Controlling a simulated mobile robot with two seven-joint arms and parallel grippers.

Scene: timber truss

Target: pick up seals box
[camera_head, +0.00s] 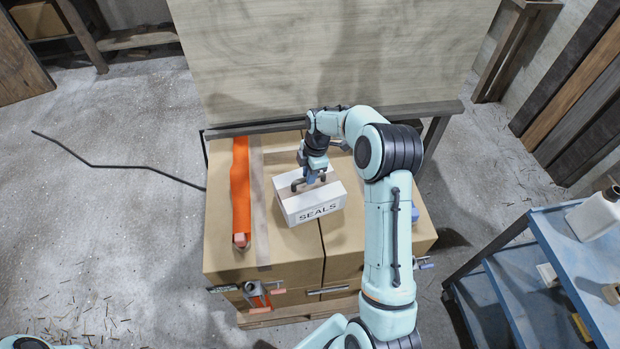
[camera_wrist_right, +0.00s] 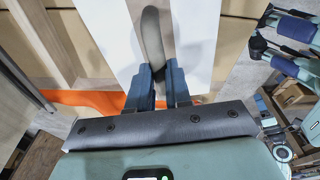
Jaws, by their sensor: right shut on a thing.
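The seals box (camera_head: 312,205) is a white box with "SEALS" printed on its front side and a dark handle on top. It is on or just above the cardboard-brown boxes; I cannot tell which. My right gripper (camera_head: 313,178) is over the box, shut on its handle. In the right wrist view the dark curved handle (camera_wrist_right: 153,45) stands between the blue fingers of the right gripper (camera_wrist_right: 158,88), with the white box top (camera_wrist_right: 197,40) beyond. My left gripper is not in view; only a bit of my left arm shows at the bottom left.
The large brown boxes (camera_head: 230,225) stand on a pallet, with an orange strap (camera_head: 241,190) on the left. A wooden panel (camera_head: 330,60) stands behind them. A blue shelf cart (camera_head: 560,262) with a white jug (camera_head: 595,215) is at the right. The floor at left is mostly clear.

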